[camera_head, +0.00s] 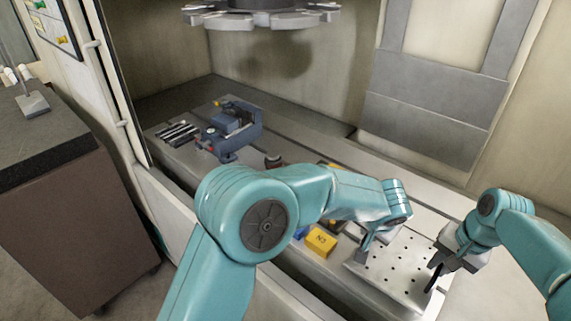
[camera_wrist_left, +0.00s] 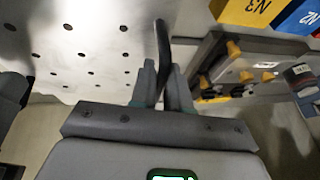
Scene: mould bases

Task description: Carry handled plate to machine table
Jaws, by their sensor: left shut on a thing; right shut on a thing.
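The handled plate (camera_head: 393,268) is a flat light-grey metal plate with rows of holes and dark curved handles at its sides. It lies roughly level at the front right of the machine table (camera_head: 296,172); I cannot tell whether it touches the table. My left gripper (camera_head: 364,248) is shut on the plate's left handle, which shows dark between the fingers in the left wrist view (camera_wrist_left: 163,45). My right gripper (camera_head: 440,266) is shut on the right handle (camera_head: 434,281). My left arm hides part of the table.
A yellow N3 block (camera_head: 320,241) and a blue block (camera_wrist_left: 300,20) sit just left of the plate. A blue-grey vise (camera_head: 230,130) and several dark bars (camera_head: 178,133) are on the table's left part. A tool carousel (camera_head: 262,17) hangs above. A dark-topped cabinet (camera_head: 60,200) stands at left.

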